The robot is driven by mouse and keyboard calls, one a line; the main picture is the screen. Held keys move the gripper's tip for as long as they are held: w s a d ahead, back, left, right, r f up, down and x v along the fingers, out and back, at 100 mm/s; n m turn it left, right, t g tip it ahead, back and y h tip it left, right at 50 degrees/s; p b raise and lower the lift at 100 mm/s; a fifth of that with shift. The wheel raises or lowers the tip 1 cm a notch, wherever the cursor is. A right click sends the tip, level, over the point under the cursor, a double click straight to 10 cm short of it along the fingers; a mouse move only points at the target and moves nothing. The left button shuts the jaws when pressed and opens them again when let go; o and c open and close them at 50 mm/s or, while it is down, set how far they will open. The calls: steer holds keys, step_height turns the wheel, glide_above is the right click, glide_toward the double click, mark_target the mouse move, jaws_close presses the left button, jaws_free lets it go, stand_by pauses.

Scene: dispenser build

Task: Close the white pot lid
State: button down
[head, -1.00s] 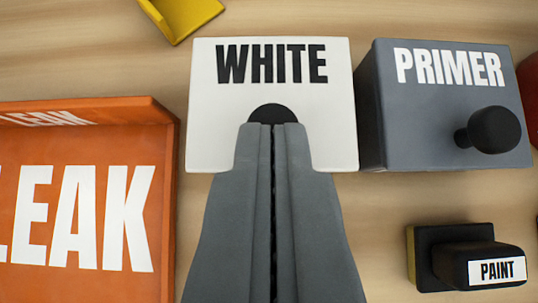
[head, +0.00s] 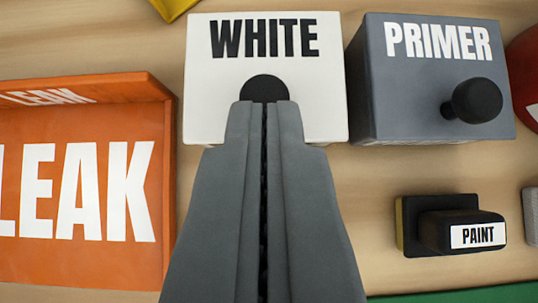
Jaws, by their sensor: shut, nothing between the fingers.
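The white pot (head: 215,105) is a white box labelled WHITE, at the top middle of the view. Its top looks closed, with no opening showing. A round black knob (head: 264,87) sits on it below the lettering. My gripper (head: 264,104) is shut and empty, its fingers pressed together. The fingertips are just below the knob in the picture and overlap its lower edge. I cannot tell whether they touch it. The fingers hide the lower middle of the white pot.
A grey PRIMER box (head: 410,110) with a black knob stands close on the right. An orange LEAK tray (head: 85,265) is on the left. A black PAINT block (head: 463,231) lies lower right. A yellow piece (head: 172,7) and a red round thing (head: 525,75) show at the edges.

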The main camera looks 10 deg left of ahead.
steer(key=s, duration=0.3)
steer(key=s+d+f, duration=0.1)
steer(key=s, duration=0.2)
steer(key=s+d, duration=0.1)
steer(key=s, duration=0.2)
steer(key=shift+s+f, duration=0.2)
steer(key=shift+f, duration=0.1)
steer(key=s+a+r+m+t+h, duration=0.1)
steer(key=s+a+r+t, duration=0.2)
steer(key=s+r, duration=0.8)
steer(key=s+a+r+m+t, duration=0.1)
steer(key=s+r+t, duration=0.4)
steer(key=s+r, duration=0.6)
steer(key=shift+s+a+r+t+h, duration=0.2)
steer(key=shift+a+r+t+h, duration=0.15)
steer(key=shift+a+r, duration=0.5)
